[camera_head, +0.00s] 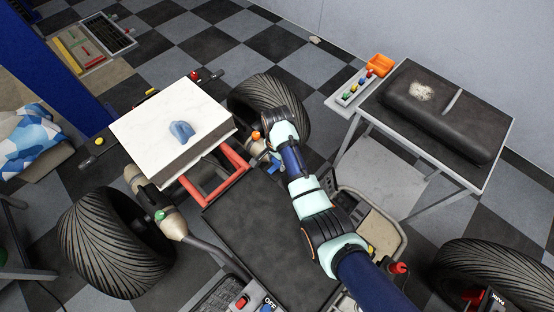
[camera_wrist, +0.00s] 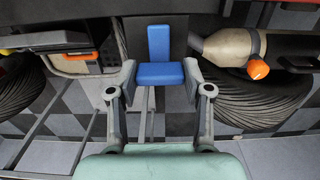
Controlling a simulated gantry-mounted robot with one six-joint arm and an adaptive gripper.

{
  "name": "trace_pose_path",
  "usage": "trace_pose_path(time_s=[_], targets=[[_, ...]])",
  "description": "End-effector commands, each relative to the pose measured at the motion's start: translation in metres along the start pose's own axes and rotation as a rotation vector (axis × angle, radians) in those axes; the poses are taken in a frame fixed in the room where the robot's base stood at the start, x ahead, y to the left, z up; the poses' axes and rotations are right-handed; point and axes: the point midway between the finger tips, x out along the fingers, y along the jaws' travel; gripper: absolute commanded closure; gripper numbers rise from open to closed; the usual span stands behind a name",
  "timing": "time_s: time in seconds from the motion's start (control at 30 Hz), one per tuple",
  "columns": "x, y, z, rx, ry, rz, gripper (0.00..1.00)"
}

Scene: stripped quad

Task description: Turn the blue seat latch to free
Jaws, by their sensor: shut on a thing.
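The blue seat latch (camera_wrist: 159,42) shows at the top middle of the wrist view, as a flat upright plate with a wider block at its lower end. My gripper (camera_wrist: 160,76) has one finger on each side of that block and is shut on it. In the head view, my arm reaches to the right side of the quad's front, beside the red frame (camera_head: 223,172). The arm hides most of the fingers and the latch there. I cannot tell from these views which marked position the latch points to.
Tyres (camera_head: 110,240) flank the frame. An orange-capped tan cylinder (camera_wrist: 230,47) sits just right of the latch. A side table (camera_head: 415,155) with the black seat stands at the right.

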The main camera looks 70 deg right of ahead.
Motion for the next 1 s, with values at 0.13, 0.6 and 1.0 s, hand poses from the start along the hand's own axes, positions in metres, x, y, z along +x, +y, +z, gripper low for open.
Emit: trace_pose_path(time_s=[0.13,0.6,1.0], targets=[[-0.0025,0.0,-0.0001,-0.041,0.0,0.0,0.85],[-0.0042,0.0003,0.0,-0.407,-0.001,0.002,0.85],[-0.0024,0.0001,0.0,-0.787,-0.001,0.001,0.85]])
